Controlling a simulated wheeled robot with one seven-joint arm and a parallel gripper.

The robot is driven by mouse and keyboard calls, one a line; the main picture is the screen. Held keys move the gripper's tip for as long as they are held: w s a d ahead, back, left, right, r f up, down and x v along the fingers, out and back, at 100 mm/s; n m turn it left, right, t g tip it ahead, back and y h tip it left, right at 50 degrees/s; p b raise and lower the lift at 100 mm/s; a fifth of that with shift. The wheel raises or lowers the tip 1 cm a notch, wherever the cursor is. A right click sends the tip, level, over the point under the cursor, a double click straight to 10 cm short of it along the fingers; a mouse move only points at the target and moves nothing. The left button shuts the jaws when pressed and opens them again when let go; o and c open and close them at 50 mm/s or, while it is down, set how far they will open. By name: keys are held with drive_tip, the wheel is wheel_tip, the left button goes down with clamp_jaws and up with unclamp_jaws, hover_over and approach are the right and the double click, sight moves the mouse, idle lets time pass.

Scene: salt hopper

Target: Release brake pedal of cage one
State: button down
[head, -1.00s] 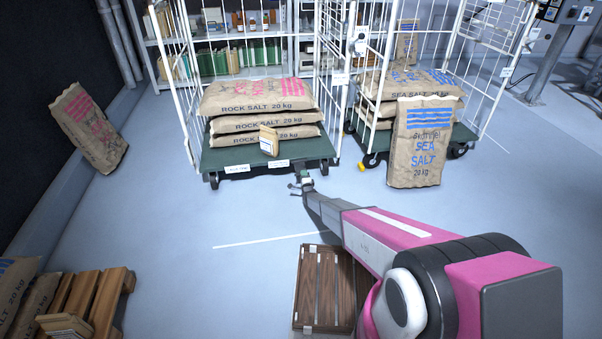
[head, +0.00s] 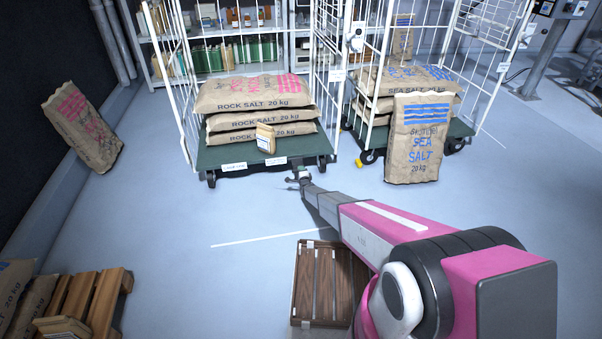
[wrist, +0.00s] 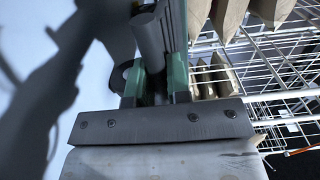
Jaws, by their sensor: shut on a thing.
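Cage one, which I take to be the left roll cage (head: 230,155), has a dark green base and white wire sides. Its front labels are too small to read. My gripper (head: 300,177) is low at the cage's front right corner, just in front of the base edge. In the wrist view, the green-padded fingers (wrist: 155,85) are shut on a dark grey part (wrist: 149,38), which appears to be the brake pedal.
Rock salt sacks (head: 252,95) and a small packet (head: 265,138) sit on the left cage. A second cage (head: 460,127) stands right, a sea salt sack (head: 416,150) leaning in front. A slatted wooden crate (head: 318,280) lies near my arm.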

sight(301, 164)
drive_tip(key=shift+s+r+g+h, duration=0.2)
drive_tip(key=shift+r+g+h, duration=0.1)
drive_tip(key=shift+r+g, duration=0.7)
drive_tip(key=shift+w+r+g, duration=0.1)
drive_tip(key=shift+r+g, duration=0.6)
drive_tip(key=shift+g, duration=0.2)
drive_tip(key=shift+w+r, duration=0.2)
drive_tip(key=shift+r, duration=0.5)
drive_tip(key=c, duration=1.1)
unclamp_jaws()
drive_tip(key=v, duration=1)
drive_tip(key=shift+s+r, duration=0.15)
drive_tip(key=shift+s, duration=0.25)
